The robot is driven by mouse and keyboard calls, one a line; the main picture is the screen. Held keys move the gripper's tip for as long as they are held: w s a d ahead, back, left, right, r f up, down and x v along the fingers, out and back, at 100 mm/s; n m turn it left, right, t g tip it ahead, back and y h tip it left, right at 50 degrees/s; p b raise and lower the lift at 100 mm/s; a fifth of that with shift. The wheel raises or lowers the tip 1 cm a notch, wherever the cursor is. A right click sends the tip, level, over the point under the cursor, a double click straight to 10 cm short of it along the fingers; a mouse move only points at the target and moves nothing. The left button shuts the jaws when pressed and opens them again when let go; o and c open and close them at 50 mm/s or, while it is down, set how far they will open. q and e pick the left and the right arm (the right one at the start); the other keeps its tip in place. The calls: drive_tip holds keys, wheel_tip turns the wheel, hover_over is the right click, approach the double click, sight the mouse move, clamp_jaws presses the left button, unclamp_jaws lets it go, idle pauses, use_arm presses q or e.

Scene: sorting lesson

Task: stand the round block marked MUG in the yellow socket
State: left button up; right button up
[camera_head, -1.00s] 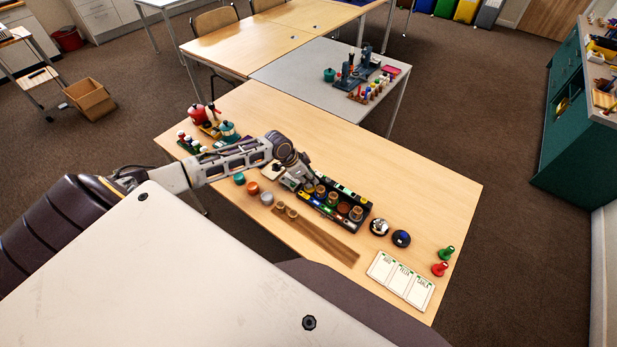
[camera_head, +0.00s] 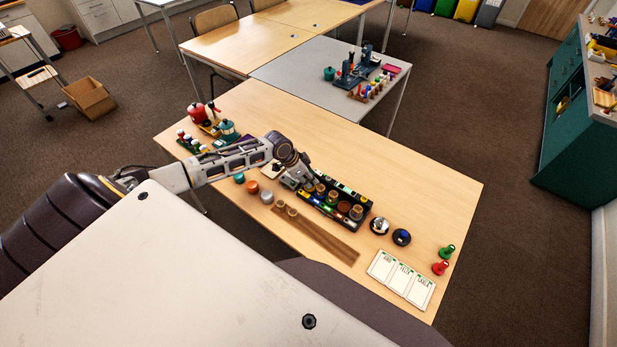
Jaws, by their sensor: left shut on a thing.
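My left gripper (camera_head: 301,184) is at the left end of a dark tray (camera_head: 352,226), low over it. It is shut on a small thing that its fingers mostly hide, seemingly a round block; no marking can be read. Several round tan and brown blocks stand in a row in the tray, one of them right beside the gripper (camera_head: 320,188). Coloured marks show along the tray's edges, yellow among them, but I cannot tell which is the yellow socket. The word MUG is not readable on any block. My right gripper is not in view.
A wooden strip (camera_head: 325,239) with two small tan cylinders lies in front of the tray. Green, orange and grey round pieces (camera_head: 253,187) stand to its left.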

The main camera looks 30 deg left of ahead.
use_arm(q)
drive_tip(key=shift+f, duration=0.4)
drive_tip(key=o, duration=0.4)
drive_tip(key=shift+o, duration=0.6)
use_arm(e)
drive_tip(key=shift+a+f, duration=0.2)
